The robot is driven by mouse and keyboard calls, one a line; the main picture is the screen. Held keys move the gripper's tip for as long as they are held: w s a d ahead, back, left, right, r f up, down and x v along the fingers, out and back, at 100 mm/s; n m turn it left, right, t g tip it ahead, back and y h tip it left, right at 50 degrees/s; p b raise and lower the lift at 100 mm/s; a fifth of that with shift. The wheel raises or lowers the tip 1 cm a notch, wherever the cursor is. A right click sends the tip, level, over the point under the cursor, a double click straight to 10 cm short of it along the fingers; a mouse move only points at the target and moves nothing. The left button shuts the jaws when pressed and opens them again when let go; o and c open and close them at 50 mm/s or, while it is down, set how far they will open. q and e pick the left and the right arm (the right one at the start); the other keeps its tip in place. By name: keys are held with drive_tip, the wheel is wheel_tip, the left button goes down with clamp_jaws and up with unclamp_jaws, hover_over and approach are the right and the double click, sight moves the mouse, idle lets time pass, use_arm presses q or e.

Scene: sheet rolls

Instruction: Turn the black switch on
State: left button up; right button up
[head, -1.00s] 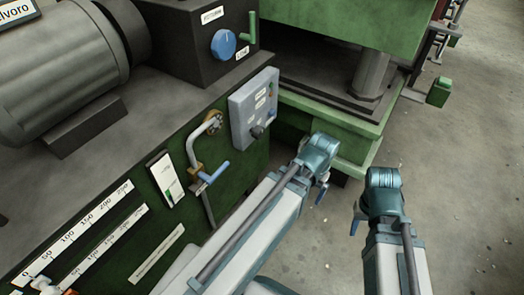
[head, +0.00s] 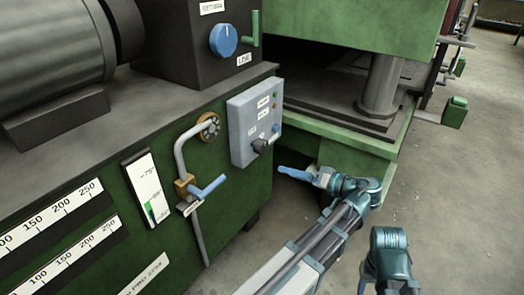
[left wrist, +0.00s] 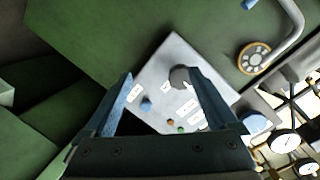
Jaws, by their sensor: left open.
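The black switch (head: 260,145) is a dark knob low on the front of a light grey control box (head: 243,115) on the green machine. In the left wrist view the switch (left wrist: 180,77) lies ahead, just left of the right finger's tip; its on or off position is too small to tell. My left gripper (head: 284,172) is open and empty, right of and below the box, pointing towards it. In the left wrist view its fingers (left wrist: 159,74) stand apart, with the box between and beyond them. Of my right arm only part shows at the lower right; its jaws are not clear.
A bent pipe with a blue-handled valve (head: 207,188) sticks out left of the box. A blue dial (head: 223,39) and green lever (head: 253,28) are above. Small coloured lamps and a blue button (left wrist: 147,104) share the box. Open floor lies right.

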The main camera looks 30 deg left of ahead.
use_arm(q)
drive_tip(key=n+y, duration=0.2)
approach(265, 148)
drive_tip(key=a, duration=1.1)
drive_tip(key=shift+w, duration=0.4)
drive_tip(key=c, duration=1.4)
